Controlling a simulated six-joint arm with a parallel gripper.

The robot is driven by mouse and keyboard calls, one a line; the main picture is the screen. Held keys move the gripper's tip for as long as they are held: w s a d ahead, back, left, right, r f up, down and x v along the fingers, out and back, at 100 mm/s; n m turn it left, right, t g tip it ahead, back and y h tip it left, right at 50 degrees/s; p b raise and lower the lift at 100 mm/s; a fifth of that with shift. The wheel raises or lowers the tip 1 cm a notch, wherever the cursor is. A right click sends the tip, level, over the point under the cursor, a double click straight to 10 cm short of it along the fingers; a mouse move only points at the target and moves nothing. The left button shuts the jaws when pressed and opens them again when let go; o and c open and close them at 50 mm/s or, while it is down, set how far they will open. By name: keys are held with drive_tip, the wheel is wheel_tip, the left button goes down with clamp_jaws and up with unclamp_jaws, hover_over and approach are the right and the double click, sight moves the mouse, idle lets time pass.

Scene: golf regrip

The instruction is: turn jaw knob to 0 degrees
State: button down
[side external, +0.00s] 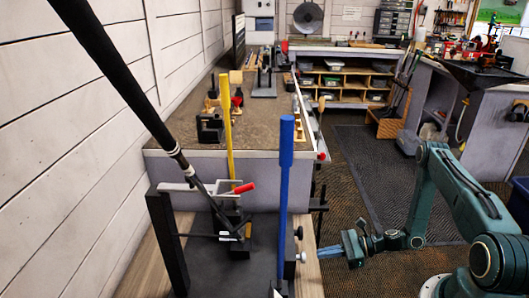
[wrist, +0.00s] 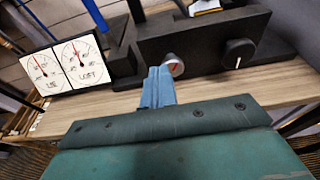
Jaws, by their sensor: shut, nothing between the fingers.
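My gripper (side external: 322,252) is shut and empty, its blue fingers pointing left at the black fixture's side. In the wrist view the fingers (wrist: 160,72) end just in front of a silver knob (wrist: 174,65) with a red pointer mark, partly behind the fingertips. Whether they touch it I cannot tell. The silver knob also shows in the side view (side external: 302,257). A black knob with a white mark (wrist: 238,53) is on the same black block, to the right; in the side view it (side external: 299,233) is farther back. No label shows which is the jaw knob.
Two dials, LIE (wrist: 44,72) and LOFT (wrist: 80,62), stand left of the black block. A blue upright bar (side external: 286,165), a yellow stick (side external: 226,125) and a slanted black shaft (side external: 125,80) rise near the fixture. A wooden bench edge (wrist: 110,103) runs below the knobs.

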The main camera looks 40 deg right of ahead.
sight(300, 257)
drive_tip(key=shift+f+v, duration=0.25)
drive_tip(key=shift+v, duration=0.8)
drive_tip(key=shift+d, duration=0.15)
drive_tip(key=shift+w+d, duration=0.3)
drive_tip(key=shift+d, duration=0.25)
drive_tip(key=shift+w+d, duration=0.25)
drive_tip(key=shift+d, duration=0.35)
drive_tip(key=shift+w+a, duration=0.1)
drive_tip(key=shift+a, duration=0.05)
drive_tip(key=r+x, duration=0.1)
drive_tip(key=x, duration=0.5)
drive_tip(key=shift+w+a+r, duration=0.15)
drive_tip(key=shift+w+a, duration=0.15)
drive_tip(key=shift+s+f, duration=0.1)
drive_tip(key=shift+f, duration=0.2)
